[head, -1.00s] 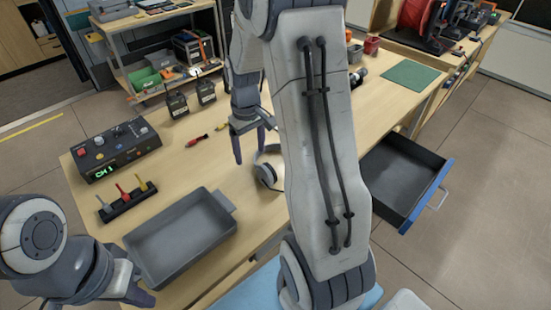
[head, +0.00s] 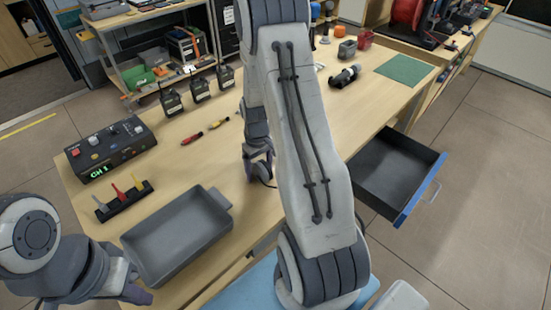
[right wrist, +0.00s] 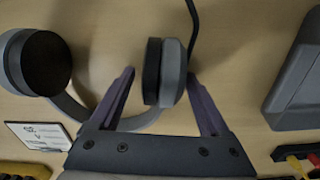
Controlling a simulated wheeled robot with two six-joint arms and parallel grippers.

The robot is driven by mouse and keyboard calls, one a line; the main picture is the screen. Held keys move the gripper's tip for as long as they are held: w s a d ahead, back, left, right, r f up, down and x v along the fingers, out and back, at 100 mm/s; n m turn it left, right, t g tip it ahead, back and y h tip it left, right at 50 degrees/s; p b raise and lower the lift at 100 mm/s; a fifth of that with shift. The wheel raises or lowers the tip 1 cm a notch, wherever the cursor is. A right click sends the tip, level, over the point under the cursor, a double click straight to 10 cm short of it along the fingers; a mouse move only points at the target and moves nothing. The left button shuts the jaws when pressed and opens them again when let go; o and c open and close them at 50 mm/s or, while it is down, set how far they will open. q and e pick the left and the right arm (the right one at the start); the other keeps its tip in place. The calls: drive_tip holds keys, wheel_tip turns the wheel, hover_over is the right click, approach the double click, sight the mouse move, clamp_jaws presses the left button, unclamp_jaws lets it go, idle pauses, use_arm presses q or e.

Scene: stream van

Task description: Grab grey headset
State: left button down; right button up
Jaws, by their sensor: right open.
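The grey headset lies on the wooden table in the right wrist view, with one dark-padded ear cup (right wrist: 165,72) between my right gripper's fingers and the other ear cup (right wrist: 35,62) off to the left. Its headband curves between them, partly behind the gripper. My right gripper (right wrist: 160,78) is open, a finger on either side of the nearer cup, with a small gap visible. In the head view my right gripper (head: 259,172) is low over the table beside my arm, and the headset is mostly hidden there. My left gripper (head: 138,291) is at lower left; its fingers are unclear.
A grey tray (head: 222,200) lies left of my right gripper. A button box (head: 110,148), a rack of coloured plugs (head: 124,203) and several radios (head: 200,88) stand on the table (head: 195,155). An open drawer (head: 436,188) juts out at right.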

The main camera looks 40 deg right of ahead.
clamp_jaws()
idle(0.3)
